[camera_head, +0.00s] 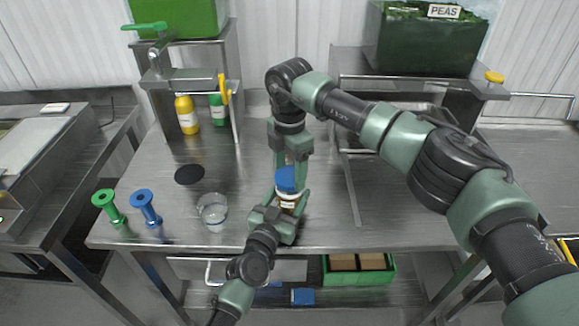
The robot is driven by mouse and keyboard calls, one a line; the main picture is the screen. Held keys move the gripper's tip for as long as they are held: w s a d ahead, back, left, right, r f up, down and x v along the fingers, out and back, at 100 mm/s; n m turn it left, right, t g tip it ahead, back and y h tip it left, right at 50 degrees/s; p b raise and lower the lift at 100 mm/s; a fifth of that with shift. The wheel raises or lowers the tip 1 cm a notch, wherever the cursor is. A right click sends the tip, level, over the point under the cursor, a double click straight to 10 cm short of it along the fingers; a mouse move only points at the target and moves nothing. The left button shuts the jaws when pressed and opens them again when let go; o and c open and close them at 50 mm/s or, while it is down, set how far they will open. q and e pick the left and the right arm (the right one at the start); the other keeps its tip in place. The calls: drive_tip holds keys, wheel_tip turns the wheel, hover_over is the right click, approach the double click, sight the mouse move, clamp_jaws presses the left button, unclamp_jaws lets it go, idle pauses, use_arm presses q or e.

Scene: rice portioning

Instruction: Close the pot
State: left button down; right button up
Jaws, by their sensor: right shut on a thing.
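My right gripper (291,166) points down over the middle of the table and is shut on a blue lid (286,180). A small pot (288,204) with a pale label band and brownish contents is directly below the lid. Lid and pot are lined up; I cannot tell whether the lid is seated. My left gripper (290,197) comes in from the bottom left, with its fingers around the pot. They partly hide it, and how firmly they close on it cannot be seen.
Yellow (186,114) and green (217,111) bottles stand behind. A green crate (358,270) is below.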

drive_tip(key=shift+f, duration=0.1)
drive_tip(key=shift+f, duration=0.8)
drive_tip(key=shift+f, duration=0.55)
idle(0.4)
drive_tip(key=m, duration=1)
drive_tip(key=shift+m, duration=0.3)
drive_tip(key=m, duration=0.3)
drive_tip(key=o, duration=1.3)
